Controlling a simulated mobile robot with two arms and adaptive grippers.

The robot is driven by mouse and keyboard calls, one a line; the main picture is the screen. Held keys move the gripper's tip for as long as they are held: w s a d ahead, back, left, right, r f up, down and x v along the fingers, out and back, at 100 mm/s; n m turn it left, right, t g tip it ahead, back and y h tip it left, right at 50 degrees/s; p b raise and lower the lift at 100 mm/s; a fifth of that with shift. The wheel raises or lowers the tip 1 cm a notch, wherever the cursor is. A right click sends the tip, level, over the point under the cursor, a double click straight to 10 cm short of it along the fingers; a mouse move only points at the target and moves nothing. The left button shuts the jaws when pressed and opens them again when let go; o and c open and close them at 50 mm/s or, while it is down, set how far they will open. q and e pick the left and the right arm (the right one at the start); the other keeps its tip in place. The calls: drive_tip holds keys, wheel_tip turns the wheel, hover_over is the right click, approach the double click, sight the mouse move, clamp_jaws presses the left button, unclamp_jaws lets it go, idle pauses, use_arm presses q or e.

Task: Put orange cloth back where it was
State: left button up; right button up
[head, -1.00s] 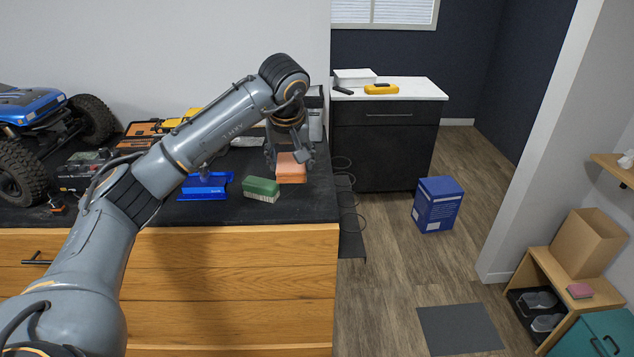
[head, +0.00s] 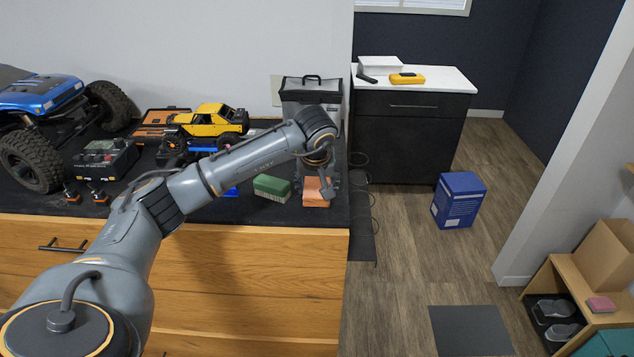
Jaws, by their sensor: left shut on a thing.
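The orange cloth (head: 314,199) is a folded stack at the right front of the black bench top (head: 190,206). My left gripper (head: 318,190) points down onto the cloth and is shut on it; the cloth sits at or very near the bench surface, and I cannot tell whether it touches. My right gripper is not in view.
A grey case (head: 308,97) stands behind the gripper. A yellow toy truck (head: 212,120), a blue truck (head: 40,95) and a black box (head: 105,158) occupy the bench's left and middle. The bench's right edge is close to the cloth. A blue box (head: 459,200) stands on the floor.

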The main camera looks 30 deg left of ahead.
use_arm(q)
drive_tip(key=shift+f, duration=0.15)
drive_tip(key=o, duration=0.9)
drive_tip(key=shift+c, duration=0.2)
drive_tip(key=shift+o, duration=0.8)
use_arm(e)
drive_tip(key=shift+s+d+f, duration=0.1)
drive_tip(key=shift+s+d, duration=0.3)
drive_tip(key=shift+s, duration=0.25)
use_arm(q)
drive_tip(key=shift+r, duration=0.25)
drive_tip(key=shift+s+r, duration=0.1)
drive_tip(key=shift+r, duration=0.1)
drive_tip(key=b+v, duration=0.3)
drive_tip(key=v, duration=0.8)
drive_tip(key=shift+r, duration=0.2)
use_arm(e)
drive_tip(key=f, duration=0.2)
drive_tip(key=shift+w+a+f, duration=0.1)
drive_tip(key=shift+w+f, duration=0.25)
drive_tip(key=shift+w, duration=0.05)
